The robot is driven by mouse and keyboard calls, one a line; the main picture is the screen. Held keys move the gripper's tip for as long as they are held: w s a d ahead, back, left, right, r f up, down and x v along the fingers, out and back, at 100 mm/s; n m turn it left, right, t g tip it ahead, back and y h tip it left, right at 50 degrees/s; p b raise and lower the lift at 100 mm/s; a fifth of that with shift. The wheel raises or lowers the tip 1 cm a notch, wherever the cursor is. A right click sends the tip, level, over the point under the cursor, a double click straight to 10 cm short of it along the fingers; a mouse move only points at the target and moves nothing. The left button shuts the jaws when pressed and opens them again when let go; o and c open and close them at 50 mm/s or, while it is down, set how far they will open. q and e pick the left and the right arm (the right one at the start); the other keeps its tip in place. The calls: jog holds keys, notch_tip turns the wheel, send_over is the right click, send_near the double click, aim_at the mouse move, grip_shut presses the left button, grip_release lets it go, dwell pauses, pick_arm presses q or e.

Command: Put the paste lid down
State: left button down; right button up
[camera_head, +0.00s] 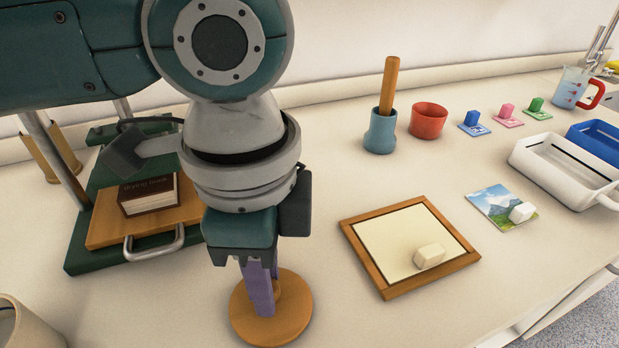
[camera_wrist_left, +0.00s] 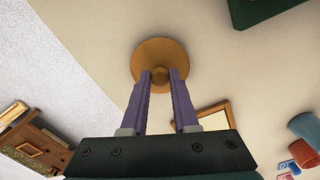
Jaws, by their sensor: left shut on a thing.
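The paste lid (camera_head: 298,318) is a round wooden disc with a knob, over the front of the counter, left of the wooden frame. It also shows in the left wrist view (camera_wrist_left: 158,48), beyond the fingertips. My left gripper (camera_head: 262,290) points down with its purple fingers on either side of the knob, shut on it; it also shows in the left wrist view (camera_wrist_left: 160,76). The lid looks about level. I cannot tell whether its underside touches the counter. My right gripper is not in view.
A wooden frame (camera_head: 356,243) with a cream panel and a white block lies to the right. Behind stand a blue-grey pot (camera_head: 380,132) with a wooden handle and a red pot (camera_head: 429,121). A green press (camera_head: 85,252) with a drying book (camera_head: 148,195) is left. A beige cup (camera_head: 30,330) is front left.

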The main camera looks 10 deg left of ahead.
pick_arm(q)
jog(key=shift+f, duration=0.25)
jog(key=shift+f, duration=0.15)
jog(key=c, duration=0.7)
grip_release()
notch_tip(320, 180, up, 12)
jog(key=p, duration=0.3)
jog(key=s+d+f+n+t+h, duration=0.1)
jog(key=s+d+f+n+h, duration=0.3)
jog(key=d, duration=0.2)
jog(key=s+a+f+n+t, duration=0.1)
jog(key=a+n, duration=0.1)
jog(key=s+a+f+n, duration=0.1)
jog(key=a+n, duration=0.1)
jog(key=s+a+f+n+t, duration=0.1)
jog(key=a+n, duration=0.1)
jog(key=shift+f+t+b, duration=0.1)
jog(key=shift+t+b, duration=0.2)
jog(key=s+a+n+y, duration=0.1)
jog(key=a, duration=0.2)
jog(key=s+a+f+n+y, duration=0.1)
jog(key=s+a, duration=0.1)
jog(key=a, duration=0.1)
jog(key=s+a+f+n+y, duration=0.1)
jog(key=s+a, duration=0.1)
jog(key=a, duration=0.1)
jog(key=shift+s+a+f+n+y, duration=0.1)
jog(key=shift+a+n+y, duration=0.1)
jog(key=shift+n+y, duration=0.2)
